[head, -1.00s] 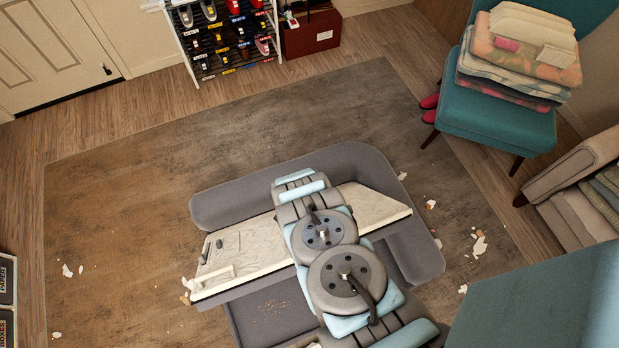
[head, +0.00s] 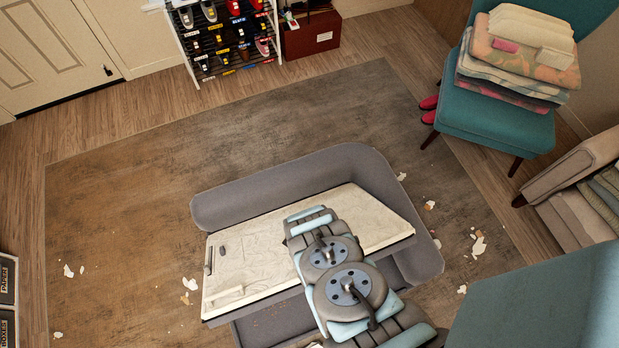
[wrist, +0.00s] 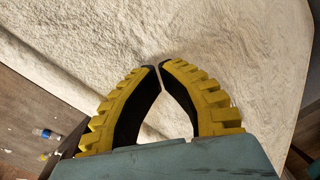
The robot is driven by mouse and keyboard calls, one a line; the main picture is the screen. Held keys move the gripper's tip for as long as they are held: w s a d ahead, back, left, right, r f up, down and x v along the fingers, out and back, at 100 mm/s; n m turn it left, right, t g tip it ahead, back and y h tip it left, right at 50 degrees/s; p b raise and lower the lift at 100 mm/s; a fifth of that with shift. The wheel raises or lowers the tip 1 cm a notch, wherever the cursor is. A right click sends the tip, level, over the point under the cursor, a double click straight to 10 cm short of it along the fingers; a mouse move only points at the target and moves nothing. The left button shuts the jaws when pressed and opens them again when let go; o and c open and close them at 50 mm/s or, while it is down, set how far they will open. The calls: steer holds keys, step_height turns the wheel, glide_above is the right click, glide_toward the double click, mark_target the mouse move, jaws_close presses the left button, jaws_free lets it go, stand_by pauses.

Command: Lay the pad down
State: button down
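The pad (head: 250,245) is a cream, textured slab with a darker front edge, lying across the grey seat frame (head: 275,183) in the head view. Its near edge looks slightly raised over the seat base; exact contact is unclear. My arm covers its middle. In the wrist view the pad's pale surface (wrist: 225,45) fills most of the picture. My gripper (wrist: 160,67) has yellow-ribbed fingers with their tips almost meeting. Nothing shows between them, and they are over or against the pad; I cannot tell whether they touch. The gripper is hidden in the head view.
Pale scraps (head: 479,244) lie on the rug right of the seat, and others (head: 190,284) lie left. A teal chair (head: 490,135) with folded cloths stands at upper right. A shoe rack (head: 222,42) is at the back. The rug (head: 120,220) is mostly free at left.

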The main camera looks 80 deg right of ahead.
steer(key=shift+s+a+f, duration=0.25)
steer(key=shift+a+f, duration=0.15)
steer(key=s+a+f+b, duration=0.3)
steer(key=s+a+f, duration=0.1)
steer(key=f, duration=0.4)
steer(key=shift+a, duration=0.75)
steer(key=s+a+f+b, duration=0.35)
steer(key=f+b, duration=0.25)
steer(key=f, duration=0.2)
step_height(320, 180, up, 10)
steer(key=w+p, duration=0.1)
steer(key=p, duration=0.8)
steer(key=shift+f, duration=0.15)
steer(key=shift+d, duration=0.1)
stand_by(0.5)
